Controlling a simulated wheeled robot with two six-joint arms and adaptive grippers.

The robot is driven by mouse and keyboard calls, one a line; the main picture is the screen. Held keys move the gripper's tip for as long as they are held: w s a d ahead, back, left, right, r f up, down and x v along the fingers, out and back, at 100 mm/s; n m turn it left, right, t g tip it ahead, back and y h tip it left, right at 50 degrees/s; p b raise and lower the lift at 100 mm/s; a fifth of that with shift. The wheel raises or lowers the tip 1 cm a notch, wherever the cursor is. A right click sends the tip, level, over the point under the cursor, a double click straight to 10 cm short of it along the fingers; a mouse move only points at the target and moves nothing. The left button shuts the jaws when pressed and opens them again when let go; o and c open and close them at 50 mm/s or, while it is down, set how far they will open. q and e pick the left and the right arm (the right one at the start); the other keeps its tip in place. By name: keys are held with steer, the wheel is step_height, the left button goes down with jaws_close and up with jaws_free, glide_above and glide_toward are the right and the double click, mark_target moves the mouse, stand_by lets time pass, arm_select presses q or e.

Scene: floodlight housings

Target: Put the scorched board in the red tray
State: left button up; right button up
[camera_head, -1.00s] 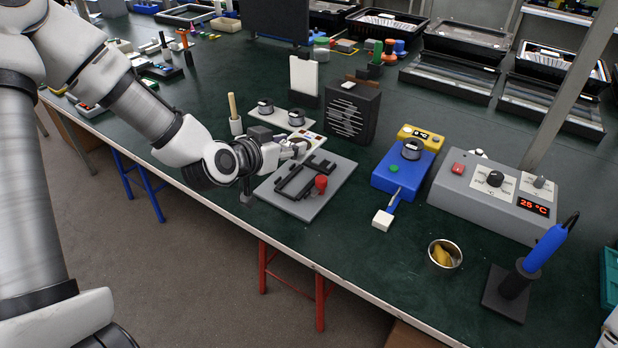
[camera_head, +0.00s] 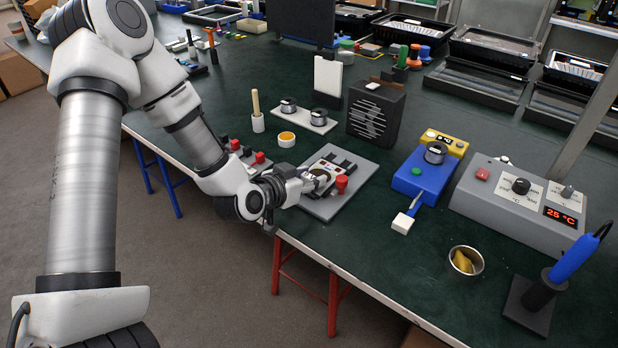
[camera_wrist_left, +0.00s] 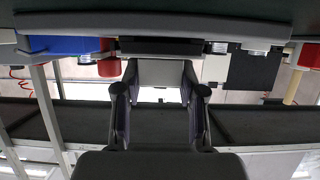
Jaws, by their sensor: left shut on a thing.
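My left gripper (camera_head: 312,182) is at the left side of a grey plate (camera_head: 327,208) with a black fixture and a red knob (camera_head: 341,184). It is shut on a pale board (camera_head: 328,171) with a dark round patch, likely the scorched board. The board is over or in the fixture; I cannot tell whether it rests there. In the left wrist view, my gripper's fingers (camera_wrist_left: 160,100) close on a light grey piece (camera_wrist_left: 160,73) below the plate's edge. I cannot make out a red tray. My right gripper is out of view.
A black slatted box (camera_head: 374,112) stands behind the plate. A blue device (camera_head: 425,172), a grey control station (camera_head: 520,200) and a metal bowl (camera_head: 466,262) stand right.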

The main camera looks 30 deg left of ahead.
arm_select(q)
steer(key=shift+f, duration=0.1)
steer(key=o, duration=1.1)
steer(key=shift+o, duration=0.2)
